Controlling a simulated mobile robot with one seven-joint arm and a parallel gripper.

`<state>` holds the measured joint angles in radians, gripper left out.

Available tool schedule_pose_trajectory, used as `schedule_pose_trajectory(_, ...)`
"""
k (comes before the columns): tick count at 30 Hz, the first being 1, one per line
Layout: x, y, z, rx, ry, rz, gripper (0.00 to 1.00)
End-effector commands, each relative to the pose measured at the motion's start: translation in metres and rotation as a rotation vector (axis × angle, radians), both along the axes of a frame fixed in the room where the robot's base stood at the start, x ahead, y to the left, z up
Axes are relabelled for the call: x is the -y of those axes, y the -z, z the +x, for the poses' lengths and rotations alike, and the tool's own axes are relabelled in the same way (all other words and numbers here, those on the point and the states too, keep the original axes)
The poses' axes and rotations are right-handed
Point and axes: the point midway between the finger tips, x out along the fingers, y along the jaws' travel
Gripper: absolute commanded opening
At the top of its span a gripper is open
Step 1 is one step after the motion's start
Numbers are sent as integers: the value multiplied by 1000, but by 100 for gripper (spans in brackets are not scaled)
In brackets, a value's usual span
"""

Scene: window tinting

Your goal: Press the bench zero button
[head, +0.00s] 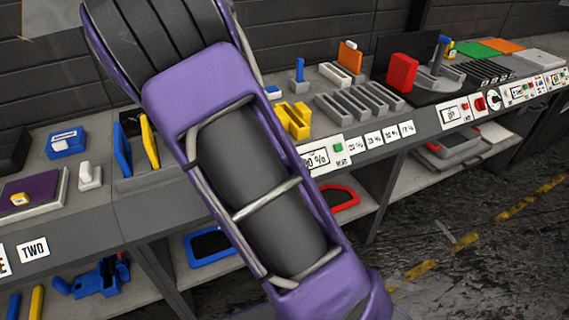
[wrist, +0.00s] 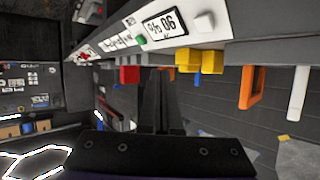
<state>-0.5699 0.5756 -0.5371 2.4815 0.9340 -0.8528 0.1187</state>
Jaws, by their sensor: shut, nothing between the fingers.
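A green button (head: 338,147) sits on the bench's front edge beside a white display panel (head: 317,158) that ends in a percent sign. The small label under the button is too small to read surely. In the wrist view, which shows the bench upside down, the green button (wrist: 141,40) lies beside the display (wrist: 165,22). My gripper (wrist: 158,72) shows there with its dark fingers together and empty. Its tips appear below and right of the button in the picture, apart from it. In the head view my purple arm crosses the bench and my gripper is hidden.
Yellow blocks (head: 293,118), a grey slotted rack (head: 358,102) and a red block (head: 402,72) stand on the bench. Another panel with a red button (head: 480,104) is farther right along the edge. A red-rimmed tray (head: 346,197) lies on the shelf below. The floor at right is clear.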

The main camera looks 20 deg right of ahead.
Motion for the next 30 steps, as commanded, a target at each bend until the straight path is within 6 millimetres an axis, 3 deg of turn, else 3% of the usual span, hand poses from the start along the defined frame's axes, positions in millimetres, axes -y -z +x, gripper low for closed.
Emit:
schedule_pose_trajectory(8,0,7,8,0,1,-1,0)
schedule_pose_trajectory(21,-1,53,50,1,2,1,0)
schedule_pose_trajectory(30,-2,62,63,2,0,0,0)
